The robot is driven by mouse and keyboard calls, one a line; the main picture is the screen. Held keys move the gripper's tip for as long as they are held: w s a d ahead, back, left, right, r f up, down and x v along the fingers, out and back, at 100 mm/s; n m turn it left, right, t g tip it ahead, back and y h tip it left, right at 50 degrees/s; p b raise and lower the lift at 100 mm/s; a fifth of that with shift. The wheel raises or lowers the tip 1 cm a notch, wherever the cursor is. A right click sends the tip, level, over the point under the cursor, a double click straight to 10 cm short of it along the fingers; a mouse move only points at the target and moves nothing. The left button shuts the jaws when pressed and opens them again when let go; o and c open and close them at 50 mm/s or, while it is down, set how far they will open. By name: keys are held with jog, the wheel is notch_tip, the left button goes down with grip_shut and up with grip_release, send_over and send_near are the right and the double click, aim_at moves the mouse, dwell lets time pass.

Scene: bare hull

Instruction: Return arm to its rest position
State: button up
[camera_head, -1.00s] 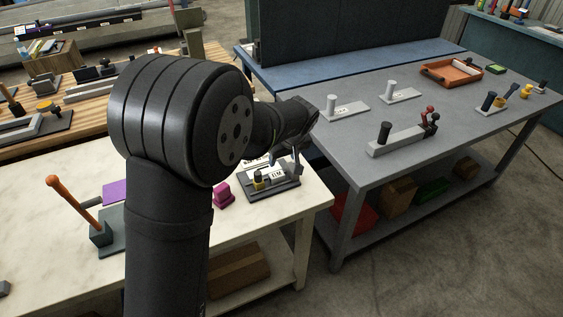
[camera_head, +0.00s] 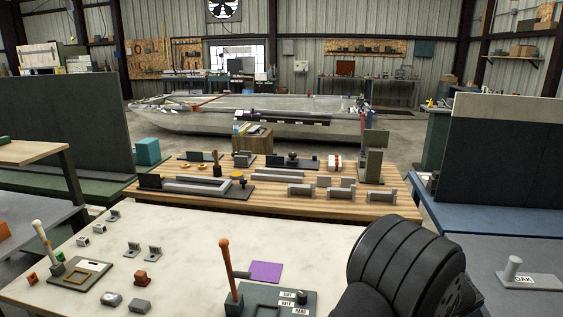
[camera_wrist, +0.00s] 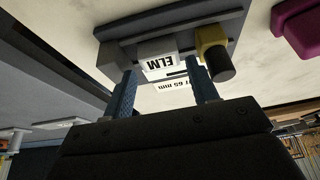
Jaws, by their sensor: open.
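My gripper (camera_wrist: 161,68) shows in the wrist view with its two blue-grey fingers apart. Between and beyond the fingers is a dark grey plate (camera_wrist: 230,27) with a white label block marked ELM (camera_wrist: 160,62) and a yellow-collared black knob (camera_wrist: 213,55). A second label reading 65 mm lies near the fingers. I cannot tell whether the fingers touch any of these. In the head view only a thick black part of my arm (camera_head: 405,270) shows at the lower right; the gripper is out of that picture.
A magenta block (camera_wrist: 300,28) lies beside the plate. In the head view, the pale table (camera_head: 190,235) holds small blocks, an orange-handled stand (camera_head: 228,270) and a purple sheet (camera_head: 266,272). A wooden bench (camera_head: 290,207) stands behind; a blue bench (camera_head: 470,228) is at the right.

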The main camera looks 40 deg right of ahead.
jog(key=x, duration=0.3)
jog(key=shift+r, duration=1.35)
